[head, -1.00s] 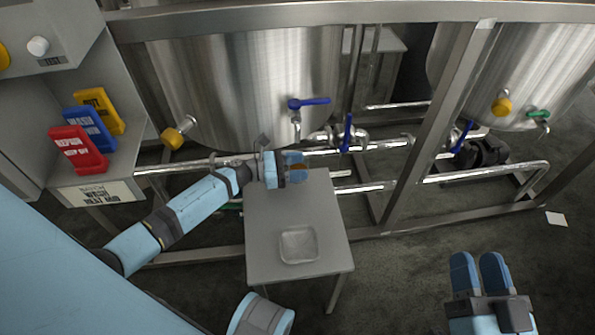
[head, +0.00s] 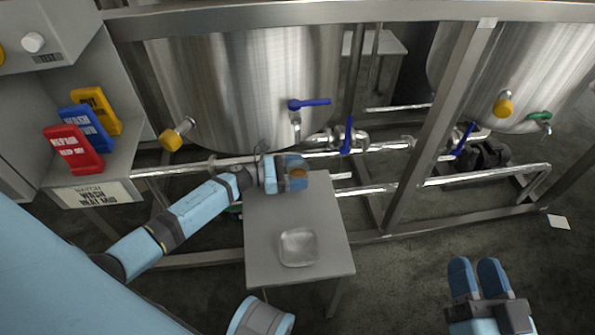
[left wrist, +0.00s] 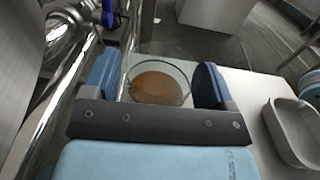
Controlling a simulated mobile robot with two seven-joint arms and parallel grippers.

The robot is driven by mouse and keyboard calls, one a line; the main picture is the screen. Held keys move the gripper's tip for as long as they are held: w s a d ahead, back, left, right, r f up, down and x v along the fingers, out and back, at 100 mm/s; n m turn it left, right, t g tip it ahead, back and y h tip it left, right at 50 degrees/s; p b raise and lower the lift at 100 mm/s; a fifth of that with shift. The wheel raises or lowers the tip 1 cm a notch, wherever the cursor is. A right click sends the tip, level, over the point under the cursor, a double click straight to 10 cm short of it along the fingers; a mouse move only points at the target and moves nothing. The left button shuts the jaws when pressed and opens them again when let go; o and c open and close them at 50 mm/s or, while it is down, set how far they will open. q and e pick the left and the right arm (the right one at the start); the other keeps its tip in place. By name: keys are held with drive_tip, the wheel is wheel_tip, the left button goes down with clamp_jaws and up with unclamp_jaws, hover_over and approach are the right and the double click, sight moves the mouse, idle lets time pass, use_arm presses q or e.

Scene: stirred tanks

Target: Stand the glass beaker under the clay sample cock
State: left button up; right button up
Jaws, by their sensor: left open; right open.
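The glass beaker (left wrist: 158,84) is clear and round, with brown contents. It shows between the fingers of my left gripper (left wrist: 158,86) in the left wrist view, upright near the small table's far end. My left gripper (head: 297,172) is open around it; small gaps show beside the glass. In the head view the beaker (head: 298,174) is mostly hidden by the fingers. A cock with a blue lever (head: 308,103) and downward spout (head: 296,128) is on the tank above the beaker; I cannot tell if it is the clay one. My right gripper (head: 478,278) is open and empty at lower right.
The small grey table (head: 263,255) carries a shallow square dish (head: 299,247) at its near end. Steel pipes (head: 370,187) and a frame post (head: 435,130) stand beyond. Another tank has a green-handled cock (head: 540,115).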

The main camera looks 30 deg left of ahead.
use_arm(q)
drive_tip(key=shift+r, duration=0.25)
drive_tip(key=p+v, duration=0.2)
drive_tip(key=v, duration=1)
drive_tip(key=shift+f, duration=0.1)
use_arm(e)
wheel_tip(320, 180, up, 2)
drive_tip(key=shift+s+d+r+t, duration=0.1)
drive_tip(key=shift+r+t, duration=0.1)
drive_tip(key=shift+t, duration=0.3)
drive_tip(key=shift+r, duration=0.2)
